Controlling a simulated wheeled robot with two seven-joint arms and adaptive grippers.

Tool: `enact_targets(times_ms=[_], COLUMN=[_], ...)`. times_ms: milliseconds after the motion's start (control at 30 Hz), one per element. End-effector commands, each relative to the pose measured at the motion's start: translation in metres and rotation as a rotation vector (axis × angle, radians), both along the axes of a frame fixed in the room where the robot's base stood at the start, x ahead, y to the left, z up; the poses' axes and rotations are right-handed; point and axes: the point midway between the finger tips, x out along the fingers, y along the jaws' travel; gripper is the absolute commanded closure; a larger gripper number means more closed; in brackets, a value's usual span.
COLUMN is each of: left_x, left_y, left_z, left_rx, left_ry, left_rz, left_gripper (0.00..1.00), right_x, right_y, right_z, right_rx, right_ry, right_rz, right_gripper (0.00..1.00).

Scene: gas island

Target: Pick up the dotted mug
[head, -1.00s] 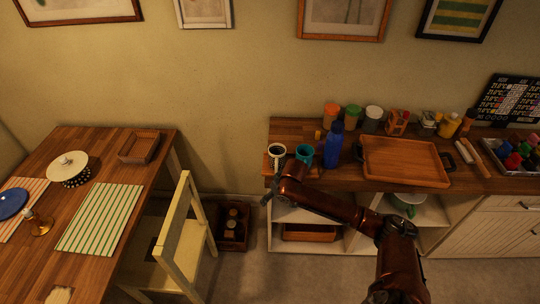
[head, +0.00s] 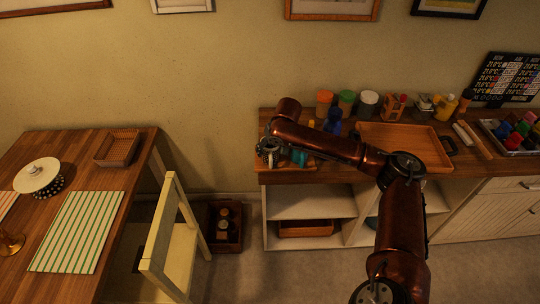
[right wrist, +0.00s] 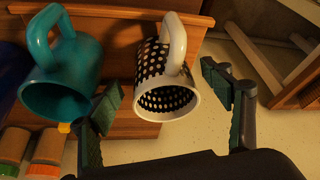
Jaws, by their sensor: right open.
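The dotted mug (right wrist: 166,82), white with a black-and-white dotted pattern and a white handle, is in the middle of the right wrist view. My open right gripper (right wrist: 165,88) has one finger on each side of it in that picture; I cannot tell whether they touch it. In the head view my right gripper (head: 270,147) is over the left end of the sideboard and largely hides the mug. A teal mug (right wrist: 62,75) stands close to the dotted mug, beside the left finger in the wrist view. My left gripper is not in view.
A chair (head: 178,240) and a dining table (head: 120,190) are at the left.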

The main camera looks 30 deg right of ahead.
Motion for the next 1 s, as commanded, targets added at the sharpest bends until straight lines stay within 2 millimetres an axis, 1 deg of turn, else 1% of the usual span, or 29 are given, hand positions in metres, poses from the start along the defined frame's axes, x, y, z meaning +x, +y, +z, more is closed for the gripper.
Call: enact_targets(times_ms=[33, 200, 300, 533, 1000], left_x=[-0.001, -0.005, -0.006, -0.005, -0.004], left_y=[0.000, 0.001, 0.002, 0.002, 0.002], left_z=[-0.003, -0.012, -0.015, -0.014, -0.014], left_rx=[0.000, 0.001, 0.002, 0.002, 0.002], left_ry=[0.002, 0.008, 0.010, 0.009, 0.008], left_rz=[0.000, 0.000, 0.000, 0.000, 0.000], left_gripper=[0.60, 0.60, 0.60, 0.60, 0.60], right_x=[0.001, 0.008, 0.012, 0.013, 0.012], right_y=[0.000, -0.001, -0.002, -0.003, -0.004], right_z=[-0.008, -0.034, -0.043, -0.044, -0.044], right_rx=[-0.001, 0.000, 0.000, -0.001, -0.001], right_ry=[0.002, 0.004, 0.002, 0.000, 0.001], right_rz=[0.000, -0.001, -0.002, -0.003, -0.003], right_gripper=[0.27, 0.27, 0.27, 0.27, 0.59])
